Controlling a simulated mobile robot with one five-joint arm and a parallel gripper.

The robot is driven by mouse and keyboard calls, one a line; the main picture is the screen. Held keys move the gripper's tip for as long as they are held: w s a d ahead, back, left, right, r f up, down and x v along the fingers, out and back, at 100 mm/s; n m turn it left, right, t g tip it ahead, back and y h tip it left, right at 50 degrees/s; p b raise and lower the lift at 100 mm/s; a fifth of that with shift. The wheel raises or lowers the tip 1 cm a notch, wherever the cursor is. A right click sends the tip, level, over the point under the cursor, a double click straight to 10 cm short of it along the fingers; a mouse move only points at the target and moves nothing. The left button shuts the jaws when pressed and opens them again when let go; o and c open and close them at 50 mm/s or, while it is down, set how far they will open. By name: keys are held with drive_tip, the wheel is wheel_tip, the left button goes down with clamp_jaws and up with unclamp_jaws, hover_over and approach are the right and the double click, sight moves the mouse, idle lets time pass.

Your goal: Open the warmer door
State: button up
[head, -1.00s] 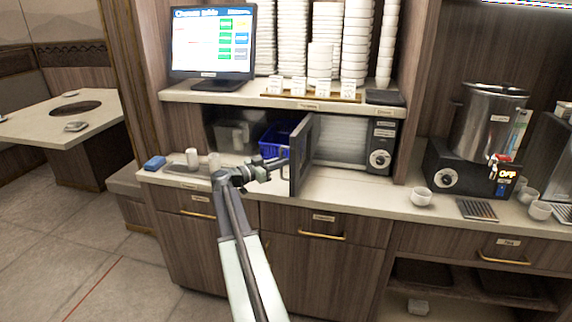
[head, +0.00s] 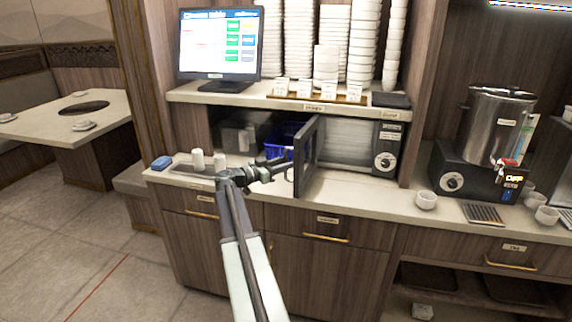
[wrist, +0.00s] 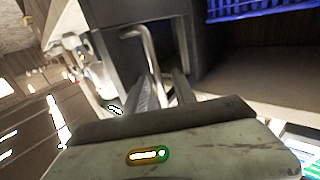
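The warmer (head: 388,135) sits on the counter under a shelf. Its dark door (head: 309,158) stands swung well out from the front, hinged on the left, and part of the pale interior (head: 345,142) shows. My gripper (head: 284,168) is just left of the door, by its handle. In the wrist view the curved metal handle (wrist: 151,48) runs down to my gripper (wrist: 167,80), whose two fingers are apart with a gap between them. The handle's lower end lies at or between the fingers; firm contact cannot be told.
A blue basket (head: 283,138) is in the niche behind my gripper. A small bowl (head: 426,200) and a steel urn (head: 497,122) are at right. Floor at left is clear.

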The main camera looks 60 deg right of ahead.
drive_tip(key=v, duration=0.7)
drive_tip(key=shift+w+a, duration=0.15)
drive_tip(key=shift+a, duration=0.2)
